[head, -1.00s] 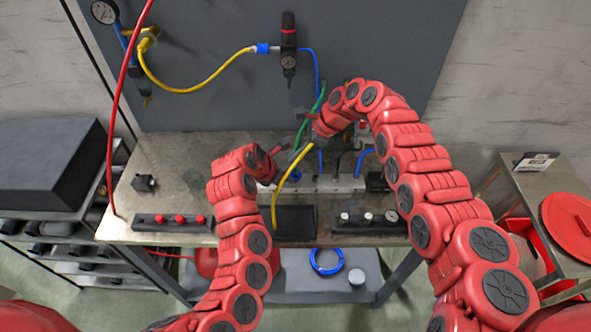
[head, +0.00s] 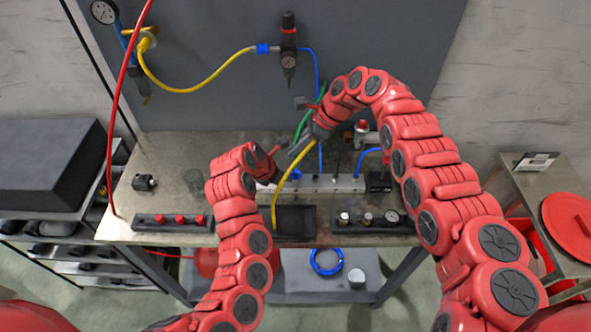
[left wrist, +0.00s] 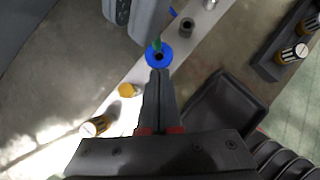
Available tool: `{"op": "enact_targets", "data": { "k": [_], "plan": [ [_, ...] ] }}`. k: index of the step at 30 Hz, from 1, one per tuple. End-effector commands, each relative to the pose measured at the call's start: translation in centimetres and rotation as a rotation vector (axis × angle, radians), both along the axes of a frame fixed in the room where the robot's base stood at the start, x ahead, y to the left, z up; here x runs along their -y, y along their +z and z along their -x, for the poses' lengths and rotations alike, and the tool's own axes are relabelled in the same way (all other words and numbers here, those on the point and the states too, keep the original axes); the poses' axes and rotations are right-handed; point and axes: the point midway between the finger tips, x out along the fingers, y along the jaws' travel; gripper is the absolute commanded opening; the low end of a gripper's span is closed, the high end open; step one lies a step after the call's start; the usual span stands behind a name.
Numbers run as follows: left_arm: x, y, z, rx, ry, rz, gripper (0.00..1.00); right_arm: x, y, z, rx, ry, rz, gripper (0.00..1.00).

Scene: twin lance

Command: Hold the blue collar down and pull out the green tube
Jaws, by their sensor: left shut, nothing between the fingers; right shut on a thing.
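The blue collar (left wrist: 159,55) is a ring with a dark, empty-looking hole on the pale manifold strip. It also shows in the head view (head: 296,175). My left gripper (left wrist: 158,73) is shut and empty, its tips at the collar's near rim; I cannot tell whether they press on it. In the head view my left gripper (head: 277,176) is just left of the collar. My right gripper (head: 296,151) is shut on the green tube (head: 303,124) above the manifold. A short green end shows between its grey fingers and the collar in the left wrist view.
A yellow tube (head: 292,172) arches close by my grippers down to a black tray (head: 296,222). A blue tube (head: 363,158) and a red-topped fitting (head: 362,127) stand to the right. The bench's left part is mostly clear.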

Motion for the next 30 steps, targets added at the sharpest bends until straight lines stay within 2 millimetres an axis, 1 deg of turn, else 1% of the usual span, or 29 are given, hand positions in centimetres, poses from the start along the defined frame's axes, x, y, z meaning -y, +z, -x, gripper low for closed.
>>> {"op": "enact_targets", "data": {
  "k": [24, 30],
  "plan": [
    [-1.6, 5.0, 1.5, 0.003, 0.001, 0.001, 0.00, 0.0, 0.0, 0.0, 0.000, 0.000, 0.000, 0.00],
    [-1.7, 5.5, 1.8, 0.001, 0.000, 0.001, 0.00, 0.0, 0.0, 0.0, 0.000, 0.000, 0.000, 0.00]
  ]
}}
